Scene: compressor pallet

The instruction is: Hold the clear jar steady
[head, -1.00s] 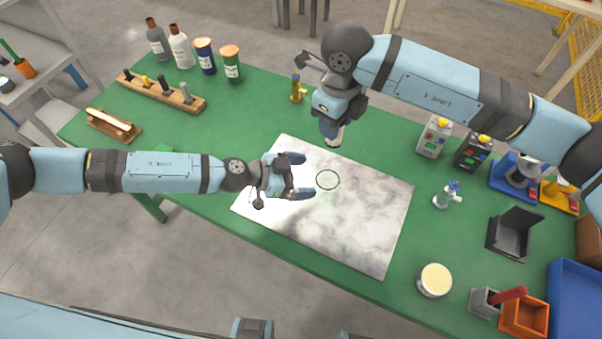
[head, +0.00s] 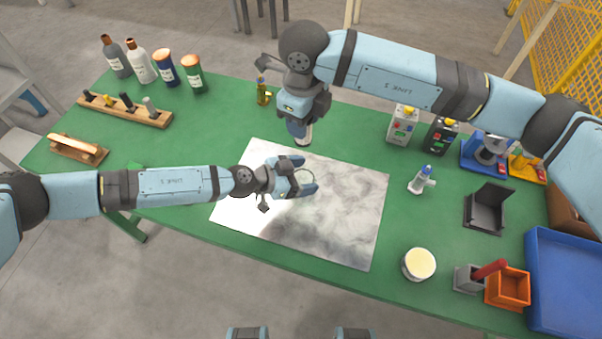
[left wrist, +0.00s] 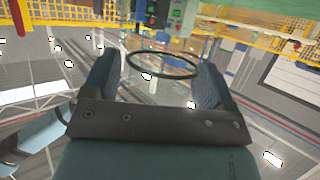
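The clear jar shows mainly as a dark thin rim ring (head: 305,178) above a marbled grey-white sheet (head: 340,215); its see-through walls hardly show. My left gripper (head: 307,176) has its two fingers on either side of the jar. My right gripper (head: 301,124) points down over the back edge of the sheet. A small pale and dark object (head: 302,137) shows at its fingertips, partly hidden by the gripper.
A green table (head: 210,115) carries bottles (head: 140,62) and a wooden rack (head: 125,110) at the back left. A spray bottle (head: 421,180), a cream-topped tub (head: 419,264), an orange bin (head: 508,288) and a blue tray (head: 575,280) stand right. The sheet's right part is bare.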

